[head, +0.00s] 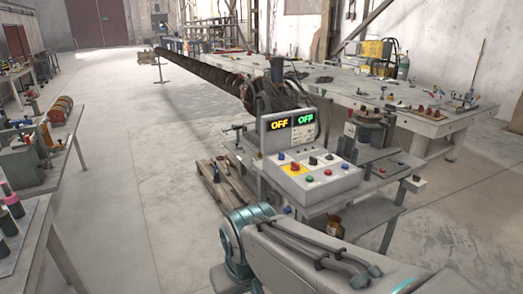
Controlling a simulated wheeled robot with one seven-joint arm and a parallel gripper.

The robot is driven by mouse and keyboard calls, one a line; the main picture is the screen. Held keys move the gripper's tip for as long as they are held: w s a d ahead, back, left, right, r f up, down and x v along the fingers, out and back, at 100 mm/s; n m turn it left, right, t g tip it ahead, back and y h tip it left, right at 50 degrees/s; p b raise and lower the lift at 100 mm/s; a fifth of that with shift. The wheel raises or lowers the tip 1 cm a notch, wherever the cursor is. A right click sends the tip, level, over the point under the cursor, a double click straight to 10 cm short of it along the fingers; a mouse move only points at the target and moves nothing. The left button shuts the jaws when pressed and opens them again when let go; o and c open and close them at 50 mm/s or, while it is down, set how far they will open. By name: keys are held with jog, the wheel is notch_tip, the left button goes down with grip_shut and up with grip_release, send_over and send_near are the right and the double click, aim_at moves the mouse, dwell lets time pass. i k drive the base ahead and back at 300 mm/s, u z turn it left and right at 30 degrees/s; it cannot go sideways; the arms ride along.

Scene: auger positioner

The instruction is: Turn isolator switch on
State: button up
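A grey control box (315,183) stands on a bench ahead of me. Its upright back panel (290,130) has two lit displays, a yellow one (279,125) and a green one (305,119), both reading OFF. On the sloped face, a red knob (295,166) sits on a yellow plate. Black, blue, red and green buttons or knobs are around it. No label marks the isolator switch clearly enough to read; the red knob on yellow stands out most. My arm (310,262) crosses the lower right, in front of the box. My gripper is not in view.
A long auger (205,75) runs back to the left behind the box. A large work table (415,118) with tools is at the back right. Side benches (70,150) with tools line the left.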

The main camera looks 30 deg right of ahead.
aim_at(295, 168)
jog(key=z, duration=0.35)
jog(key=i, duration=1.8)
jog(key=z, duration=0.35)
